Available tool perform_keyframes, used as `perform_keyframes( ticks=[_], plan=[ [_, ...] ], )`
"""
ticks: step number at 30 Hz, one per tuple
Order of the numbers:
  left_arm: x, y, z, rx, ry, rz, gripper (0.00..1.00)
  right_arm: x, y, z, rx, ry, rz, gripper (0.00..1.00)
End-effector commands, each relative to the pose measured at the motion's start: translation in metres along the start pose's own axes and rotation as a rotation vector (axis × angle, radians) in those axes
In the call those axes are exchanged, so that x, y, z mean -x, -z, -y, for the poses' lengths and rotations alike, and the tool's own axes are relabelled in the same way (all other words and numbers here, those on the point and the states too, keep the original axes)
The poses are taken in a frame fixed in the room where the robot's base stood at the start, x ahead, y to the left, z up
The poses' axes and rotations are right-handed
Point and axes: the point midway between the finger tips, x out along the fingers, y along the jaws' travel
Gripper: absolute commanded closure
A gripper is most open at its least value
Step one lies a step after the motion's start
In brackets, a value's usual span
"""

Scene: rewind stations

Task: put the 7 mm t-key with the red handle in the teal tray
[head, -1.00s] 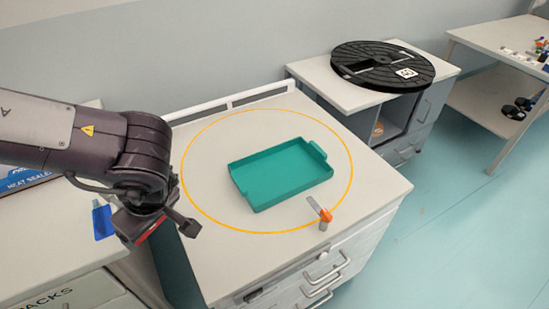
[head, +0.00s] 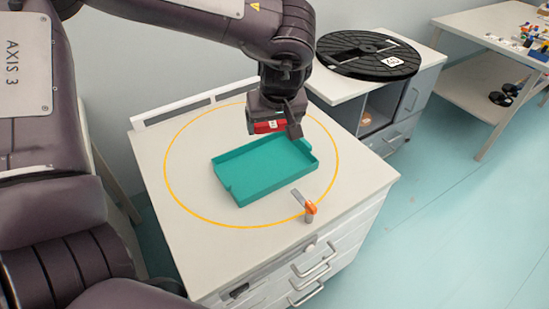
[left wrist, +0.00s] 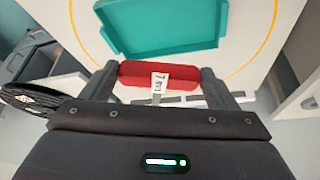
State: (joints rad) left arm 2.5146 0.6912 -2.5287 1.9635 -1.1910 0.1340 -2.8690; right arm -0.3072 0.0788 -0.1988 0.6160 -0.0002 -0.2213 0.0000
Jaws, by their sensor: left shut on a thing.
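The teal tray (head: 235,190) lies on the white cabinet top inside a yellow ring, and it also shows in the left wrist view (left wrist: 165,45). It looks empty. My left gripper (head: 272,125) is above the tray's far right part. It is shut on the red handle of the t-key (head: 266,127). In the left wrist view the red handle (left wrist: 190,78) lies between the two fingers, with a white tag reading 7 mm. The key's metal shaft is not clear to see. My right gripper is not in view.
A small orange and grey clamp-like tool (head: 309,207) is at the cabinet top's front right edge. A black reel (head: 345,50) lies on a lower cabinet behind. A shelf table (head: 470,25) with small parts stands at the back right.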

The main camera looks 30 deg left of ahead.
Motion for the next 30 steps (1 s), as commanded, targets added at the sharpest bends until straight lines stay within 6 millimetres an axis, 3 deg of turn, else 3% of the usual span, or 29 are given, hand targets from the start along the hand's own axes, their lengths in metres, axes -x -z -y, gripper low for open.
perform_keyframes(
  ticks=[1, 5, 11, 13, 22, 30],
  plan=[
    [-0.002, 0.012, 0.007, 0.001, -0.006, 0.002, 0.45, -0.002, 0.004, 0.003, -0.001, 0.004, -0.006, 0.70],
    [-0.010, 0.023, 0.016, -0.021, -0.009, 0.006, 0.45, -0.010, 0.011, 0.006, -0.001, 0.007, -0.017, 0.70],
    [-0.048, 0.007, 0.018, -0.028, -0.006, 0.009, 0.45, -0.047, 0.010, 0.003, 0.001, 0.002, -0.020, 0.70],
    [-0.066, -0.001, 0.018, -0.027, -0.006, 0.011, 0.45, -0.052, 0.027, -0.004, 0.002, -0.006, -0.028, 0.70],
    [-0.131, -0.029, 0.019, -0.028, -0.004, 0.010, 0.45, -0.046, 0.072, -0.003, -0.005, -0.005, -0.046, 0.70],
    [-0.154, -0.039, 0.018, -0.027, -0.007, 0.005, 0.45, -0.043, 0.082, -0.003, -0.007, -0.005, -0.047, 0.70]
  ],
)
